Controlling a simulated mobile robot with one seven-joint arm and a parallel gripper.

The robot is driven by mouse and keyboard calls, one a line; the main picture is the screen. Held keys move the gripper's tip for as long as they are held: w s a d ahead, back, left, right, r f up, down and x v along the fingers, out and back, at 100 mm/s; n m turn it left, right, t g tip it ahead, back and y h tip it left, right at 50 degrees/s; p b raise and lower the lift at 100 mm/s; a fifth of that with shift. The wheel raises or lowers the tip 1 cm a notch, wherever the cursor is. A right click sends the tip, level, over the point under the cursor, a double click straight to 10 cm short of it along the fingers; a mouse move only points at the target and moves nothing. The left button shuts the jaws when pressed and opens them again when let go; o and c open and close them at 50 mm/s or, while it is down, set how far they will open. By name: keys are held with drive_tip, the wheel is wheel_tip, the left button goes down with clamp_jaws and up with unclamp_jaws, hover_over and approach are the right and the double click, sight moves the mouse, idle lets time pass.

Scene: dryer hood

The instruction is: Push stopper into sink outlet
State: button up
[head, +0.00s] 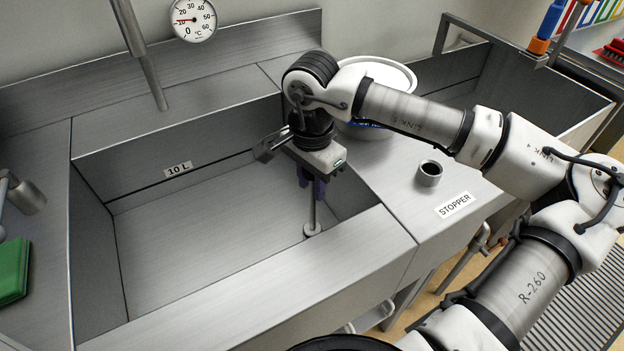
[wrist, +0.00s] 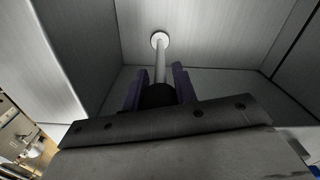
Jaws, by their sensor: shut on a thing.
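The stopper is a pale upright rod (head: 312,214) with a dark upper end (wrist: 159,95) and a small light disc at its lower end. My gripper (head: 313,188) is over the right part of the sink basin (head: 190,210), shut on the dark upper end. Its purple fingers (wrist: 159,88) lie on both sides of it in the wrist view. The disc (wrist: 160,40) appears at the basin floor near the right wall. The outlet itself is not visible, and I cannot tell whether the disc touches the floor or sits in the outlet.
A grey cup-like holder (head: 429,174) with a dark opening stands by the STOPPER label (head: 455,204) on the right ledge. A white bucket (head: 385,75) stands behind my arm. A tap spout (head: 140,50) hangs at the back. The basin's left side is clear.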

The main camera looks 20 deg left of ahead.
drive_tip(key=shift+f+b, duration=0.3)
drive_tip(key=shift+f, duration=0.05)
drive_tip(key=o, duration=1.1)
drive_tip(key=shift+o, duration=0.2)
drive_tip(key=shift+r, duration=0.1)
wheel_tip(320, 180, up, 14)
drive_tip(key=shift+f+b, duration=0.1)
drive_tip(key=shift+b, duration=0.3)
drive_tip(key=shift+f, duration=0.1)
